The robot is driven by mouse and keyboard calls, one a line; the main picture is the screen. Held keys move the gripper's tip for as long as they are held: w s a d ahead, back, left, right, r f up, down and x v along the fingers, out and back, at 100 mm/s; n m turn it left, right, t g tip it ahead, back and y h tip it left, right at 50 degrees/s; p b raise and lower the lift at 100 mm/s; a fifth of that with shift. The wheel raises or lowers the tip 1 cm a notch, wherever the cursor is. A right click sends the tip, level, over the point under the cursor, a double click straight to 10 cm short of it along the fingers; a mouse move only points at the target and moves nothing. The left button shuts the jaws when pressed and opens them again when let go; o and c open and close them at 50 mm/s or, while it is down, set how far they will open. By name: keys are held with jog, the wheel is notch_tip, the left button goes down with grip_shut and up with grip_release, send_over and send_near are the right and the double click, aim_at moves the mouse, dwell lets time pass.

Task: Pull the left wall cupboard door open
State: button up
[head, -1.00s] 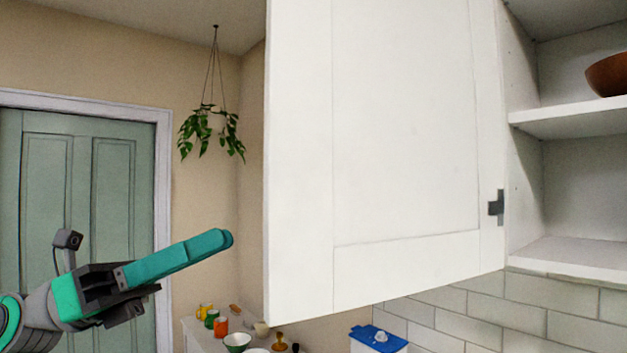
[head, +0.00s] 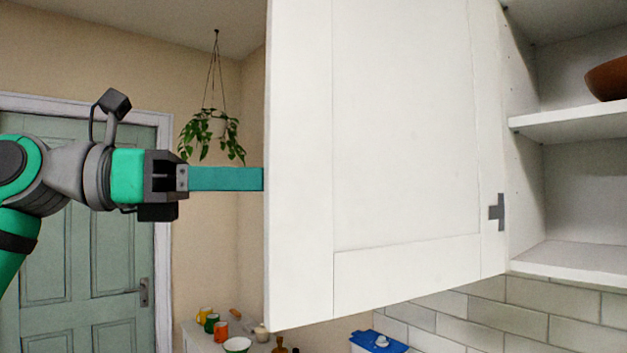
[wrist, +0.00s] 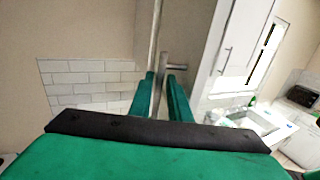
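The left wall cupboard door (head: 400,130) stands swung wide open in the head view, its panelled inner face toward me and its hinge (head: 497,212) at right. My gripper (head: 227,179) is level at the door's free left edge, and its fingertips pass out of sight behind that edge. In the wrist view my two green fingers (wrist: 163,88) stand a little apart. A thin grey upright bar or edge (wrist: 160,75) shows between them, with a short grey crosspiece (wrist: 176,67) beside it. Whether the fingers press on it cannot be told.
The open cupboard's shelves (head: 575,120) are at right, with a brown bowl (head: 608,78). A hanging plant (head: 213,130) is behind my gripper. Below are a sideboard with cups and a bowl (head: 236,345), and a blue-lidded box (head: 378,341). A green room door (head: 85,240) is at left.

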aim_at(314, 181)
jog(key=shift+x, duration=2.65)
jog(key=shift+c, duration=0.4)
grip_shut()
